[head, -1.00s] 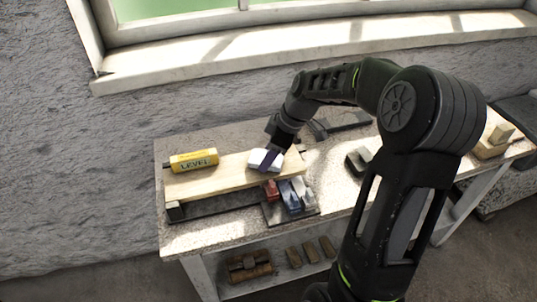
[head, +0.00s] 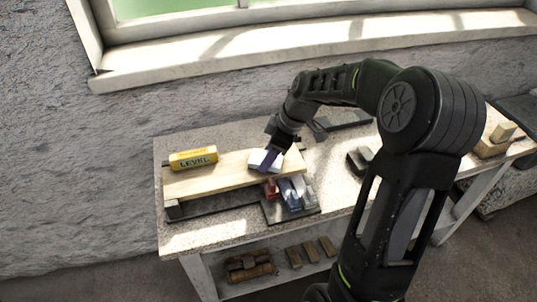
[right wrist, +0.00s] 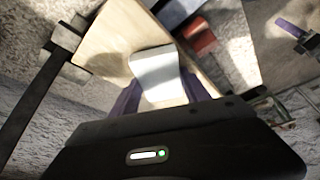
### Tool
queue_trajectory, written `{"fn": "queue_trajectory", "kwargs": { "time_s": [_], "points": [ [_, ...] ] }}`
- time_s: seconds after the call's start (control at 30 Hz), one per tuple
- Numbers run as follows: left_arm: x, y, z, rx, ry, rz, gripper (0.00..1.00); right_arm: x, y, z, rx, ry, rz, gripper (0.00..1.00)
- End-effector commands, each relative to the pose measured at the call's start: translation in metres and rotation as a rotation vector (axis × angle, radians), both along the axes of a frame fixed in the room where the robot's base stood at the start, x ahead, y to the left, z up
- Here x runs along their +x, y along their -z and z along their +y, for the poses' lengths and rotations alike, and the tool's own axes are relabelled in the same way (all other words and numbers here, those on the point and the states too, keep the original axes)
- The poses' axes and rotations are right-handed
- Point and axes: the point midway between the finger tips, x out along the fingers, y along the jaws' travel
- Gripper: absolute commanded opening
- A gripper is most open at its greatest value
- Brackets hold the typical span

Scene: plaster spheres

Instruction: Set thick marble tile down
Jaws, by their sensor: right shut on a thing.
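The thick marble tile (head: 259,161) is a white block at the right part of a pale wooden board (head: 215,178) on the bench. It also shows in the right wrist view (right wrist: 156,72), over the board's wooden face (right wrist: 113,42). My right gripper (head: 270,157) comes down on the tile from above, its purple fingers on either side, shut on it. The tile looks very close to the board or on it; I cannot tell whether they touch. My left gripper is in neither view.
A yellow level (head: 194,159) lies at the board's left back. Red, blue and grey blocks (head: 289,194) sit on a dark tray just in front of the board. Dark blocks (head: 360,158) stand to the right. The bench (head: 215,232) has free room at its front left.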

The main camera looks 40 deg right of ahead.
Motion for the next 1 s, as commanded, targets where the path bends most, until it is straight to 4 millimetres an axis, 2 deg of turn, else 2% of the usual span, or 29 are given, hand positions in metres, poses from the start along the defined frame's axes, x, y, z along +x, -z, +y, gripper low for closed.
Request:
{"fn": "queue_trajectory", "kwargs": {
  "time_s": [0.17,0.2,0.4,0.5,1.0],
  "points": [
    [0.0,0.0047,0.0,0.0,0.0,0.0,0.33,0.0004,0.004,-0.0001,0.0,0.0,-0.001,0.0],
    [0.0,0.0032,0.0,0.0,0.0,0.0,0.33,0.0004,0.0025,-0.0001,0.0,0.0,-0.001,0.57],
    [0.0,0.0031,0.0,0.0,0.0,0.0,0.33,0.0003,0.0027,0.0,0.0,0.0,-0.001,0.74],
    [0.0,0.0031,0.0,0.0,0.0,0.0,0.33,0.0001,0.0029,0.0,-0.001,0.0,-0.001,0.8],
    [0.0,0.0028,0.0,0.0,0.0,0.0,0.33,-0.0001,0.0026,-0.0001,0.0,0.0,0.0,0.8]
  ]
}}
